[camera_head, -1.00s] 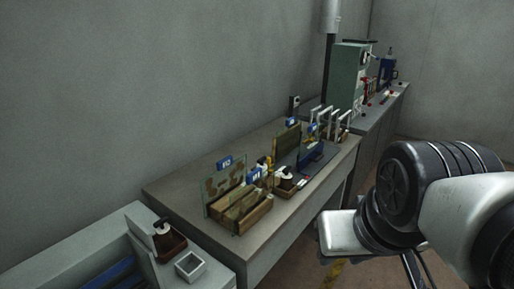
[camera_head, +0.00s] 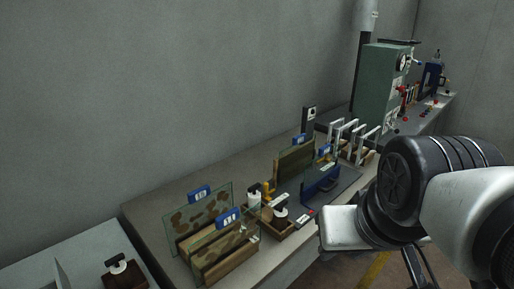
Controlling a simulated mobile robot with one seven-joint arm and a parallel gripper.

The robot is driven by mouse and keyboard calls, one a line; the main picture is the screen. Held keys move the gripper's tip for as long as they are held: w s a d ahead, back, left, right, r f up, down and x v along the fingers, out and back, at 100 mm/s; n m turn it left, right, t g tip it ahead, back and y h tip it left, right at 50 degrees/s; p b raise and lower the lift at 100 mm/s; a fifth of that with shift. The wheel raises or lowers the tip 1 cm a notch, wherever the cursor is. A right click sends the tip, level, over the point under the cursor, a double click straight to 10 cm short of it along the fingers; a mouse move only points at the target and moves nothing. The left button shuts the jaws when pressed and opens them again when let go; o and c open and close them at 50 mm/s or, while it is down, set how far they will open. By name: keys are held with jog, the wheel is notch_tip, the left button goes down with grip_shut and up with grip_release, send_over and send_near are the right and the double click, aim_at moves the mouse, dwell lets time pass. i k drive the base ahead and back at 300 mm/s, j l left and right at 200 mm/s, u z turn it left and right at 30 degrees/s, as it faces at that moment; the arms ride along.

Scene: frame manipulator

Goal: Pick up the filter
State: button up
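I cannot tell for certain which object is the filter. On the workbench (camera_head: 160,217), glass panels with blue tags stand upright in wooden holders. A brown-spotted glass panel (camera_head: 205,215) stands at the near left, with another spotted panel (camera_head: 228,243) just in front of it. A brown panel (camera_head: 295,163) stands farther back, and a blue-based glass panel (camera_head: 322,180) is to its right. My gripper (camera_head: 414,268) shows only as thin dark parts below my arm at the lower right. It is apart from the panels, and its fingertips are not clear.
Small bottles in a wooden tray (camera_head: 279,229) stand mid-bench. Several white-handled frames (camera_head: 350,138) and a green machine (camera_head: 378,90) are farther back. A lower grey counter (camera_head: 75,258) holds a wooden box (camera_head: 125,277) at the near left. Floor shows at lower right.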

aim_at(254, 196)
jog(key=i+l+u, duration=0.1)
jog(key=i+l, duration=0.2)
jog(key=i+l+u, duration=0.1)
jog(key=i+l, duration=0.15)
jog(key=l, duration=0.2)
jog(key=i+l+u, duration=0.1)
jog(key=i+l, duration=0.15)
jog(key=l, duration=0.15)
jog(key=i+l+u, duration=0.1)
jog(key=i+l, duration=0.15)
jog(key=l, duration=0.15)
